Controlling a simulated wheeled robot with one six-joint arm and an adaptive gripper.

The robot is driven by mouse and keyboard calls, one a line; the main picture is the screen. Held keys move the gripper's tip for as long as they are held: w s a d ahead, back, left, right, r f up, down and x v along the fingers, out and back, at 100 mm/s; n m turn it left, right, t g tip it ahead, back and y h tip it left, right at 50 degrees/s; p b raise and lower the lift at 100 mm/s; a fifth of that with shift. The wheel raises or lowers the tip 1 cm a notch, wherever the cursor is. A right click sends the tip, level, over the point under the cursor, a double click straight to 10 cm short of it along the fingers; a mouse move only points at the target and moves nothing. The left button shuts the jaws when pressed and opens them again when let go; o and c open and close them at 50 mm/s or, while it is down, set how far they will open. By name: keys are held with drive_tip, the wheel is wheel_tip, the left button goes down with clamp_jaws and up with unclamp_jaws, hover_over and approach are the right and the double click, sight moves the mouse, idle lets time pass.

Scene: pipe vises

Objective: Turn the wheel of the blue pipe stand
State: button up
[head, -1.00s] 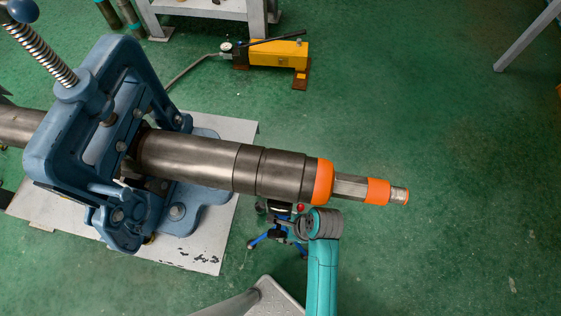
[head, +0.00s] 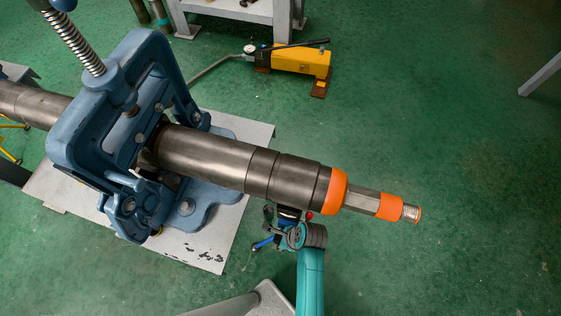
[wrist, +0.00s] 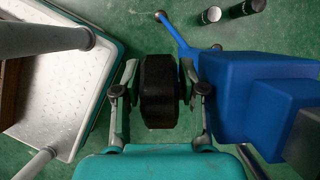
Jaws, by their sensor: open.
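The blue pipe stand (head: 265,243) shows in the head view only as a small piece of blue leg under the pipe, mostly hidden by my arm. In the wrist view, its blue body (wrist: 245,95) fills the right side and a thin blue leg reaches up at top centre. A black wheel (wrist: 158,95) stands edge-on at the centre of the wrist view. My gripper (wrist: 159,72) is open, with one finger on each side of the wheel. Small gaps seem to show beside it; contact is not clear. In the head view my gripper is mostly hidden beneath the pipe.
A thick steel pipe (head: 210,160) with orange bands runs above my gripper, held in a large blue vise (head: 75,135) on a grey plate (head: 190,245). A yellow hand pump (head: 300,63) stands behind.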

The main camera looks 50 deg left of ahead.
clamp_jaws()
drive_tip(key=g+y, duration=0.1)
drive_tip(key=y, duration=0.1)
drive_tip(key=g+y, duration=0.2)
drive_tip(key=y, duration=0.1)
drive_tip(key=shift+w+d+r+g+y, duration=0.15)
drive_tip(key=shift+d+r+g+y, duration=0.05)
drive_tip(key=shift+r+g+y, duration=0.1)
drive_tip(key=g+y, duration=0.2)
drive_tip(key=y, duration=0.1)
drive_tip(key=shift+w+d+y, duration=0.1)
drive_tip(key=shift+y, duration=0.2)
drive_tip(key=shift+r+g+y, duration=0.1)
drive_tip(key=shift+g+y, duration=0.6)
drive_tip(key=shift+y, duration=0.3)
drive_tip(key=shift+d+g+y, duration=0.1)
drive_tip(key=shift+g+y, duration=0.2)
drive_tip(key=shift+y, duration=0.2)
unclamp_jaws()
